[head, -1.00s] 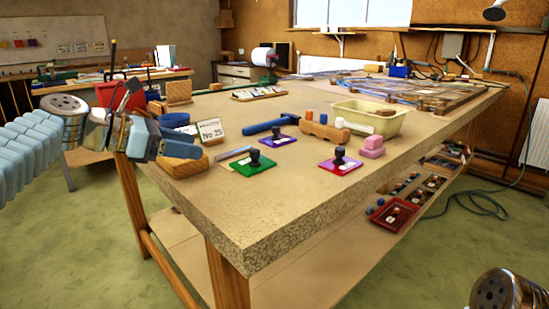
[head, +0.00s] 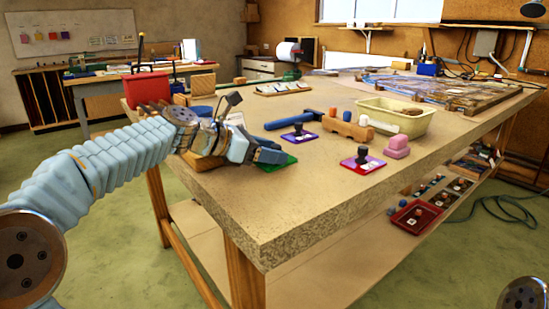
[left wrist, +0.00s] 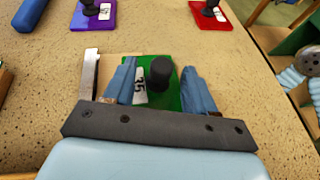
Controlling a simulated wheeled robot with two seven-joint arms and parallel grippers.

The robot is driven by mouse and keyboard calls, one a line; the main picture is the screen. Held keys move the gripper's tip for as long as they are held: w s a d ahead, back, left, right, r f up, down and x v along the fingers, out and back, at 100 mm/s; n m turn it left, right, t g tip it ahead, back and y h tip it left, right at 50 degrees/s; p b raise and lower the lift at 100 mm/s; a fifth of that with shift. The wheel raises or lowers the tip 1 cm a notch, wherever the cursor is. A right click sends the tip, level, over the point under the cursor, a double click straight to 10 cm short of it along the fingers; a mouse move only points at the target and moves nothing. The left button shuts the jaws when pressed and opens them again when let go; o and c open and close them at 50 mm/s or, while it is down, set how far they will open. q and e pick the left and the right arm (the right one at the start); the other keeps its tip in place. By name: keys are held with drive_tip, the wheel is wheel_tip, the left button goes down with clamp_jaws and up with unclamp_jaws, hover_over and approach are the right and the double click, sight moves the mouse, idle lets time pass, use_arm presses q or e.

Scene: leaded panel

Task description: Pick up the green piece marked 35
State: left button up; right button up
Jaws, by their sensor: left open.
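The green piece (head: 287,164) lies flat on the bench near its front edge, mostly hidden behind my left gripper in the head view. The left wrist view shows the green piece (left wrist: 178,98) with a white label reading 35 and a black upright knob (left wrist: 160,72). My left gripper (head: 272,157) is open, and its blue fingers (left wrist: 159,70) are on either side of the knob in the left wrist view. I see a gap between the knob and each finger. I cannot tell how high the fingertips are over the piece. My right gripper is out of view.
A metal strip (left wrist: 90,72) lies left of the green piece. A purple piece (head: 299,138) and a red piece (head: 362,163) with black knobs, a blue-handled tool (head: 292,119), pink blocks (head: 397,146) and a cream tub (head: 398,117) stand beyond. The bench front is clear.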

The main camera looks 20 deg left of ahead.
use_arm(q)
drive_tip(key=shift+c, duration=0.4)
drive_tip(key=c, duration=0.9)
